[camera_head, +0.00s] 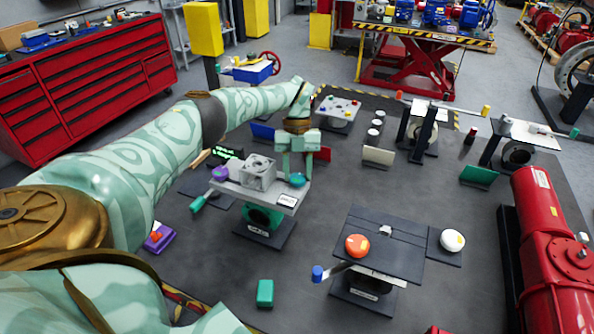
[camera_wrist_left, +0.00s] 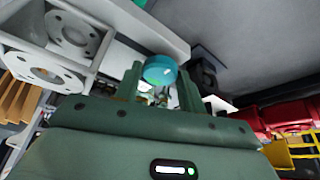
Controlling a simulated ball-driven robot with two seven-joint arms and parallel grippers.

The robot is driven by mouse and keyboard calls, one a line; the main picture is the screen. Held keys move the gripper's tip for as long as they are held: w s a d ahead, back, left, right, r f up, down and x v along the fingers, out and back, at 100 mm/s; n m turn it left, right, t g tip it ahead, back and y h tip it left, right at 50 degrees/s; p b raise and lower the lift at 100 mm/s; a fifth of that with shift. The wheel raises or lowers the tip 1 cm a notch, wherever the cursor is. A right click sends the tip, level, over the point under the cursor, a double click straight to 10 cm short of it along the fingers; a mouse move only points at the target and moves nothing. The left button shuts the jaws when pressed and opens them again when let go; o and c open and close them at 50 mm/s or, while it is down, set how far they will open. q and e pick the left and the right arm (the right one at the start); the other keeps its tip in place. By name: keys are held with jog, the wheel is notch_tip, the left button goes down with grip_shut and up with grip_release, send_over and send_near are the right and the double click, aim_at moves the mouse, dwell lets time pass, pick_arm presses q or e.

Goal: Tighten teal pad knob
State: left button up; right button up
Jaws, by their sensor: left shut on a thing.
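The teal knob (camera_head: 297,180) sits at the right end of a light grey fixture plate (camera_head: 285,197) in the head view. My left gripper (camera_head: 297,167) comes down over it from above. In the left wrist view the teal knob (camera_wrist_left: 160,70) shows between the two green fingers of my left gripper (camera_wrist_left: 160,80), which are shut on it. A grey block with a round bore (camera_head: 258,172) sits beside the knob on the plate. A purple knob (camera_head: 220,173) is at the plate's left end. My right gripper is not in view.
A teal-green handle (camera_head: 197,204) sticks out at the plate's front left. A dark stand with an orange-red knob (camera_head: 357,245) and a white knob (camera_head: 452,240) stands front right. A green block (camera_head: 265,293) lies on the mat. A red cylinder machine (camera_head: 555,250) is at right.

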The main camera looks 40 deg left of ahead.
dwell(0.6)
pick_arm(q)
jog(key=o, duration=1)
jog(key=shift+r, duration=0.1)
jog(key=b+v, duration=0.1)
jog(key=v, duration=0.6)
jog(key=shift+w+r+b, duration=0.1)
jog(key=shift+w+b, duration=0.05)
jog(key=shift+b, duration=0.25)
